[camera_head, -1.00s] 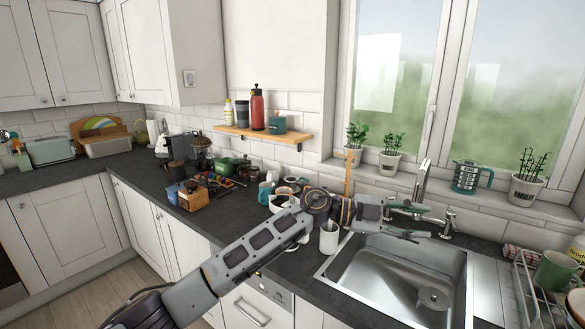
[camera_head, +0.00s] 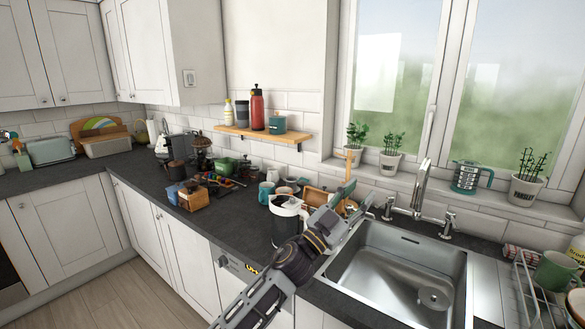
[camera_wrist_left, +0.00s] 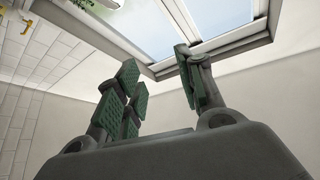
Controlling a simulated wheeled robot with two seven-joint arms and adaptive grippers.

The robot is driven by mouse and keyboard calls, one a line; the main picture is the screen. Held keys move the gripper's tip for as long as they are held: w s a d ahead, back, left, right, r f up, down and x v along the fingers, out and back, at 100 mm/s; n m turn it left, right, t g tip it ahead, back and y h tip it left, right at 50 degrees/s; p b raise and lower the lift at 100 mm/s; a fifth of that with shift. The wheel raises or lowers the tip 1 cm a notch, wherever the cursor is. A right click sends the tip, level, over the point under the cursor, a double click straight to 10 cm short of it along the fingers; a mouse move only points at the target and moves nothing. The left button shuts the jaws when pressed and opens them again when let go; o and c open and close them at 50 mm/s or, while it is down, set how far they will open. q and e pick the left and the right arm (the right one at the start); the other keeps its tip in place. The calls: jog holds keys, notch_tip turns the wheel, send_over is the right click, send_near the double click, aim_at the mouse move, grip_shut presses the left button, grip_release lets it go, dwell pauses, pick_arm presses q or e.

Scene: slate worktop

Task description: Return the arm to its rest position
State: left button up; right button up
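My left arm (camera_head: 285,270) rises from the bottom of the head view. My left gripper (camera_head: 352,211) is at its upper end, in front of the worktop's back edge and by the sink's left rim. In the left wrist view the gripper (camera_wrist_left: 157,68) has its green-padded fingers spread apart with nothing between them. Behind them are the window, the ceiling and the tiled wall. My right gripper is not in view.
The sink (camera_head: 395,275) with its tap (camera_head: 420,190) lies just right of my gripper. A jug with a white rim and handle (camera_head: 286,222) stands close left of the arm. A wooden box (camera_head: 318,197) is behind the gripper. The front worktop on the left is clear.

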pick_arm(q)
jog(key=s+a+f+n+t+y, duration=0.1)
jog(key=a+f+n+y, duration=1.45)
jog(key=a+f, duration=0.9)
jog(key=s+a+f+m+g+y, duration=0.1)
jog(key=s+a+f+g, duration=0.4)
jog(key=s, duration=0.4)
jog(key=s+a+f+g+y, duration=0.15)
jog(key=s+a+f, duration=0.35)
jog(key=s, duration=0.5)
jog(key=s+a+f+m+g+y, duration=0.1)
jog(key=s+a+f+g, duration=0.35)
jog(key=s+f, duration=0.35)
notch_tip(320, 180, down, 30)
jog(key=s+a+g, duration=0.1)
jog(key=s, duration=0.2)
jog(key=s+a+f, duration=0.4)
jog(key=s+f, duration=0.6)
jog(key=s+a+f+g+y, duration=0.1)
jog(key=s+a+f, duration=0.3)
jog(key=s+f, duration=0.6)
jog(key=shift+s+a+f, duration=0.25)
jog(key=shift+s+f, duration=0.1)
jog(key=shift+f, duration=0.1)
